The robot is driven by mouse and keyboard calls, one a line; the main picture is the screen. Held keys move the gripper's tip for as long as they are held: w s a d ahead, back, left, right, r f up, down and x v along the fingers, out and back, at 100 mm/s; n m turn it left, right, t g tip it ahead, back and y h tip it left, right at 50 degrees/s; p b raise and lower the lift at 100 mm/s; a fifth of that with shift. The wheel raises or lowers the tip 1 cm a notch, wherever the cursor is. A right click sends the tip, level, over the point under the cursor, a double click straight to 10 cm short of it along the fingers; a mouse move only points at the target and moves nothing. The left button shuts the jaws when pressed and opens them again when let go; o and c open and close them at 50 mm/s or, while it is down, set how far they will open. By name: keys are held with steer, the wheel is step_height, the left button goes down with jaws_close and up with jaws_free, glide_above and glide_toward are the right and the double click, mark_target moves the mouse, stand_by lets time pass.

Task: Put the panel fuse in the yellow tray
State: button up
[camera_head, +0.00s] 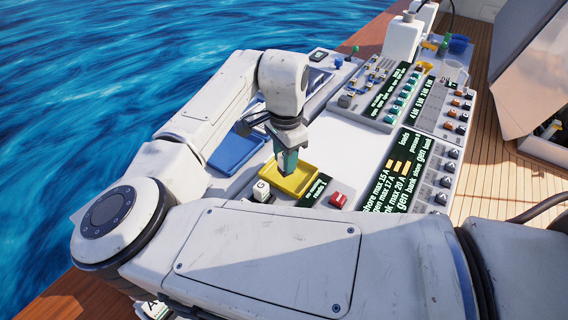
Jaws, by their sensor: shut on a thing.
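The yellow tray (309,179) lies on the white bench, left of the middle of the picture. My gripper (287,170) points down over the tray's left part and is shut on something. The fingertips look dark green-grey. I take the held thing to be the panel fuse, but it is too small and too hidden by the fingers to make out. I cannot tell whether it touches the tray floor.
A blue tray (233,153) lies just left of the yellow one. A panel with displays and knobs (418,172) is at right. White bench surface behind the yellow tray is clear.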

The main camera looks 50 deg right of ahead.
steer(key=shift+w+f, duration=0.2)
steer(key=shift+w+d+f+p, duration=0.15)
steer(key=shift+f+p, duration=0.35)
steer(key=shift+f, duration=1.2)
steer(key=shift+f, duration=0.15)
steer(key=o, duration=1.1)
steer(key=shift+c, duration=0.2)
step_height(320, 180, up, 12)
steer(key=shift+r+b, duration=0.2)
steer(key=shift+b, duration=0.65)
